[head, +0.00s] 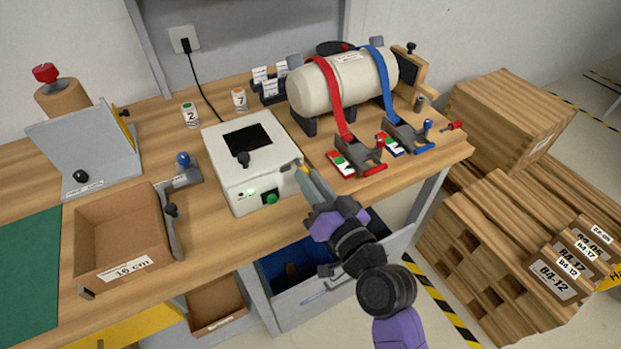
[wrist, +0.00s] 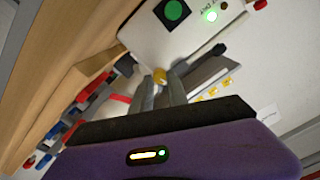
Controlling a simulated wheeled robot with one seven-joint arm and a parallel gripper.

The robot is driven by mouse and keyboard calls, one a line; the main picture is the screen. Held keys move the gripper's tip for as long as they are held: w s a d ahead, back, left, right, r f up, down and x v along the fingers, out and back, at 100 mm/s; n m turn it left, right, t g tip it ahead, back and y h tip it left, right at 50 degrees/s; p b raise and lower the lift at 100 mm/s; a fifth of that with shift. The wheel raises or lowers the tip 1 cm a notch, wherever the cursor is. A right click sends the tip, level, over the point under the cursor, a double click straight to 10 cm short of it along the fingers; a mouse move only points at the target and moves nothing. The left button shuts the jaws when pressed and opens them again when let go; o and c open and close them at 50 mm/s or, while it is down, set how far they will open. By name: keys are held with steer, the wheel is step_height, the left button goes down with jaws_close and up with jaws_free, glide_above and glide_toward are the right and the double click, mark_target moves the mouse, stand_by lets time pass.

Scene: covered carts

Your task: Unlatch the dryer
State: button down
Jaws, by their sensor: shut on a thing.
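The dryer, a white box (head: 228,186) with a black window and a black knob on top, sits on the wooden bench in the head view. Its front has a lit green light and a green button (head: 271,198). My gripper (head: 302,171) is at the dryer's right front edge. In the wrist view my gripper (wrist: 161,80) has its fingers closed around a small yellow piece (wrist: 160,75) beside the dryer's white face (wrist: 180,35). I take this piece to be the latch. My fingers hide most of it, so its position is hard to tell.
A cream tank (head: 313,86) with red and blue straps and buckles stands right of the dryer. A cardboard box (head: 117,275) and a metal bracket (head: 85,150) are at left. A blue-lined open drawer (head: 320,285) lies below my arm. Wooden crates (head: 500,215) stand at right.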

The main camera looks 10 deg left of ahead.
steer(key=shift+m, duration=0.9)
steer(key=shift+f, duration=0.1)
steer(key=c, duration=1.3)
jaws_free()
steer(key=b+v, duration=0.1)
steer(key=v, duration=0.6)
steer(key=shift+s+d, duration=0.25)
steer(key=shift+s, duration=0.1)
